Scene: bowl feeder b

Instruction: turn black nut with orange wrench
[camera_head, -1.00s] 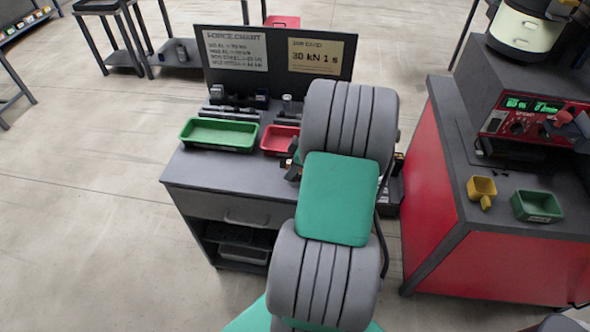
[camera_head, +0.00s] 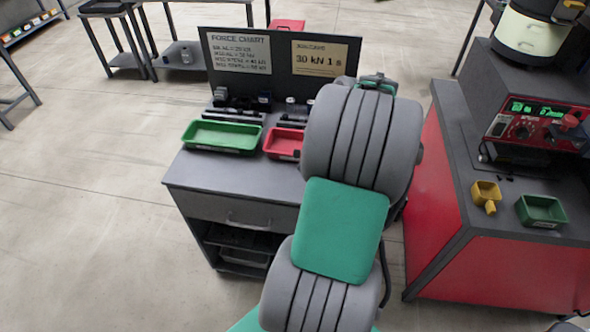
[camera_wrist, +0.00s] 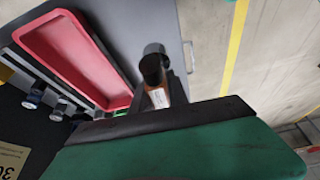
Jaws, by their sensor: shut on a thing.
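My gripper (camera_wrist: 160,90) shows in the wrist view, with black parts around a short orange piece with a white label (camera_wrist: 158,98). It is shut on this piece, which I take to be the orange wrench; only a small part of it shows. In the head view my own arm covers the gripper and the wrench. I cannot make out the black nut in either view. A few small dark pieces (camera_head: 503,178) lie on the red cabinet top, too small to tell.
A grey workbench (camera_head: 240,180) carries a green tray (camera_head: 222,137), a red tray (camera_head: 283,143) and a sign board (camera_head: 285,63). At right, a red cabinet (camera_head: 500,270) bears a control unit with a lit display (camera_head: 535,107), a yellow scoop (camera_head: 486,194) and a green bin (camera_head: 542,211).

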